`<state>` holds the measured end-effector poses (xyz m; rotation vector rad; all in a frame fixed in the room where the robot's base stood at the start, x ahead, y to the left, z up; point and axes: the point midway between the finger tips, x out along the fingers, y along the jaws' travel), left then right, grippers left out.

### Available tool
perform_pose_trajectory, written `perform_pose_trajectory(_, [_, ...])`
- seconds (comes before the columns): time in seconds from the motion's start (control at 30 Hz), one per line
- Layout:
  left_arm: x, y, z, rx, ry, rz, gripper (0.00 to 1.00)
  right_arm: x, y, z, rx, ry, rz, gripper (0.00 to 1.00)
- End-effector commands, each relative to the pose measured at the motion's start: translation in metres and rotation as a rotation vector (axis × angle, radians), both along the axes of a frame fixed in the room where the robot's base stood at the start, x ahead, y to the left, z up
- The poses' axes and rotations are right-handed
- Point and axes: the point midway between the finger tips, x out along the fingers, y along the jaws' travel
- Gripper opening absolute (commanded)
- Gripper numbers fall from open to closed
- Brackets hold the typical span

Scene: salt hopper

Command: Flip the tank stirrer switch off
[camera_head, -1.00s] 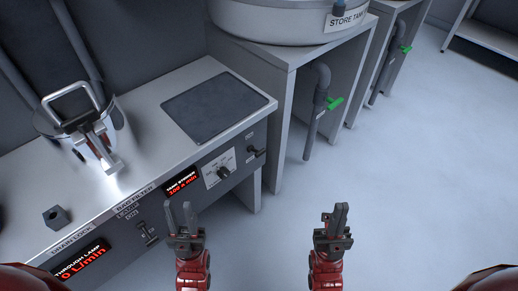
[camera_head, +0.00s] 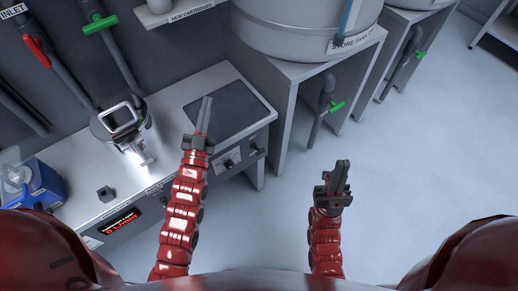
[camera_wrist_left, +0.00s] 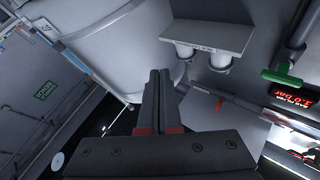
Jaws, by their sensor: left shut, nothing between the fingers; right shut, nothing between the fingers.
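The counter's front panel (camera_head: 239,157) carries a dark round knob (camera_head: 228,163) and a small dark lever switch (camera_head: 254,149) at its right end in the head view. The lever's position is too small to tell, and its label is unreadable. My left gripper (camera_head: 208,99) is shut and empty, raised in front of the dark square plate (camera_head: 235,105), left of the knob and lever. It hides the stirrer display. In the left wrist view its fingers (camera_wrist_left: 160,72) are together, pointing towards a white tank. My right gripper (camera_head: 343,163) is shut and empty over open floor.
Floor at right is clear.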

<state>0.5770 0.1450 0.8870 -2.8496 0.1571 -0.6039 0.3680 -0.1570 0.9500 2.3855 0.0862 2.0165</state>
Motion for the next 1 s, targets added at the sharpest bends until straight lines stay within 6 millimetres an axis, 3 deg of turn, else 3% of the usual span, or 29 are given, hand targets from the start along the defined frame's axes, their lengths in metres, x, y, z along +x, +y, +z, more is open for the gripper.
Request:
perform_pose_trajectory(0.13, [0.012,-0.031,-0.031,0.122,0.217,-0.061,0.0,0.0,0.0,-0.001,0.0,0.0,0.0,0.0])
perform_pose_trajectory(0.27, [0.008,-0.061,-0.066,0.257,0.409,-0.133,0.0,0.0,0.0,-0.001,0.0,0.0,0.0,0.0])
perform_pose_trajectory(0.4, [-0.013,-0.089,-0.104,0.426,0.597,-0.217,0.0,0.0,0.0,0.0,0.0,0.0,0.0,0.0])
perform_pose_trajectory(0.6, [-0.05,-0.108,-0.145,0.633,0.785,-0.311,0.0,0.0,0.0,0.0,0.0,0.0,0.0,0.0])
perform_pose_trajectory(0.8, [-0.07,-0.111,-0.164,0.731,0.865,-0.349,0.0,0.0,0.0,0.0,0.0,0.0,0.0,0.0])
perform_pose_trajectory(1.0, [-0.071,-0.111,-0.165,0.738,0.871,-0.352,0.0,0.0,0.0,0.0,0.0,0.0,0.0,0.0])
